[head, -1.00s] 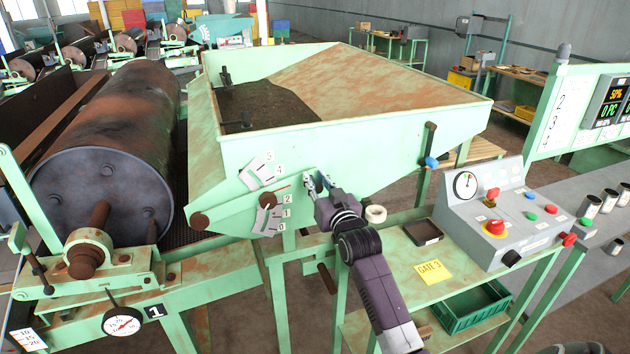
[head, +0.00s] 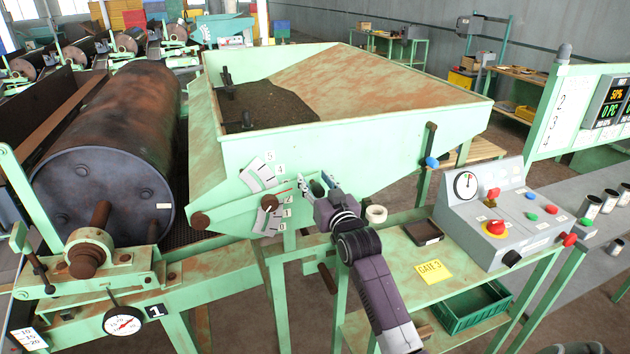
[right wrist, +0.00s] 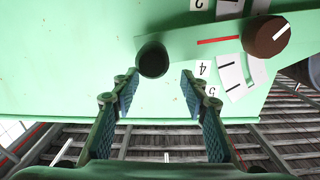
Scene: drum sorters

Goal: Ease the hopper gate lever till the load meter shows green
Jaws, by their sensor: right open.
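The hopper (head: 390,135) is a pale green, rust-stained bin with dark material inside. The pointer lies between marks 2 and 4. My right gripper (head: 316,185) is open at the front, right of the scale. In the right wrist view, a dark round knob end (right wrist: 153,60), perhaps the lever's handle, lies just beyond and between my open fingertips (right wrist: 157,86). No grip on it shows. The display panel (head: 609,100) reads about 50% in amber, with green digits below.
A grey control console (head: 490,215) with a dial and coloured buttons stands right of my right arm. A green bench (head: 400,262) holds a small dark tray (head: 423,232) and a tape roll (head: 376,214). A large rusty drum (head: 105,150) stands at left.

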